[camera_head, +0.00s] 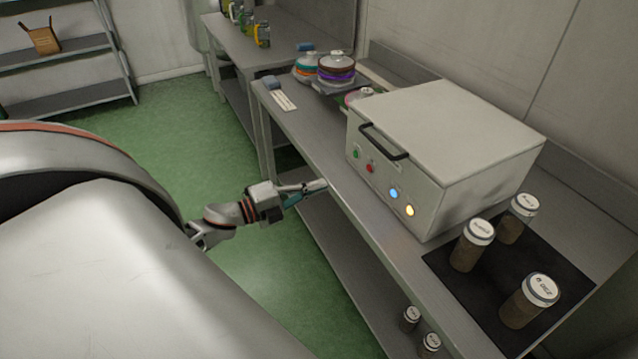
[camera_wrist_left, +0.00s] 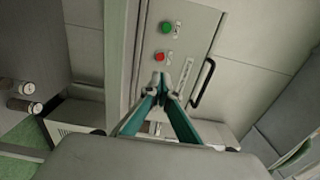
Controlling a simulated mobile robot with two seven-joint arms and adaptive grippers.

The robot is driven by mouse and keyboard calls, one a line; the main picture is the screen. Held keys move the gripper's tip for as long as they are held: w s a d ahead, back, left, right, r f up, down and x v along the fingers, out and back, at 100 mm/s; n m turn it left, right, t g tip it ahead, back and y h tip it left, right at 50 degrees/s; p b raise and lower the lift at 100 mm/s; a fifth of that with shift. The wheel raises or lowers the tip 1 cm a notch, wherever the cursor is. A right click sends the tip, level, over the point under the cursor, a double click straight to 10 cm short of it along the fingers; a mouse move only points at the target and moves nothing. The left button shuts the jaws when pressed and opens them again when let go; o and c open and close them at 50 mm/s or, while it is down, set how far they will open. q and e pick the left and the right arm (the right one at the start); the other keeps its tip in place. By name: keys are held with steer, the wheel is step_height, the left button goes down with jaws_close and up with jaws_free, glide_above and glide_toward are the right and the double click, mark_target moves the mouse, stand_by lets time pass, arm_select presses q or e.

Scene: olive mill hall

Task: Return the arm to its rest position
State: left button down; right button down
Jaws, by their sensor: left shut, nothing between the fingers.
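My left gripper (camera_head: 314,187) reaches in from the left in the head view, with its tip at the front edge of the steel bench (camera_head: 313,139), in front of the white box (camera_head: 456,122). Its teal fingers are shut and empty. In the left wrist view the closed fingertips (camera_wrist_left: 161,84) appear just below the red button (camera_wrist_left: 159,57) on the box's front panel, with the green button (camera_wrist_left: 166,28) beyond. The gap between tips and panel is hard to judge, but the head view shows them apart. My right gripper is not in view.
The box has a black handle (camera_head: 384,141) and lit blue (camera_head: 393,193) and yellow (camera_head: 410,211) buttons. Three lidded jars (camera_head: 472,246) stand on a black mat (camera_head: 458,288); more jars (camera_head: 410,318) sit on the lower shelf. Green floor (camera_head: 190,140) left of the bench is clear.

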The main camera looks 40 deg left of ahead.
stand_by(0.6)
arm_select(q)
steer(key=s+d+f+n+g+y, duration=0.2)
steer(key=s+d+f+n+g, duration=0.1)
steer(key=s+d+f+n, duration=0.5)
steer(key=s+d+f+n+g+y, duration=0.2)
steer(key=s+d+f+n, duration=0.6)
steer(key=d, duration=0.5)
step_height(320, 180, down, 4)
steer(key=shift+s+d+r+n+g, duration=0.1)
steer(key=shift+s+d+n+g, duration=0.3)
steer(key=shift+n, duration=0.7)
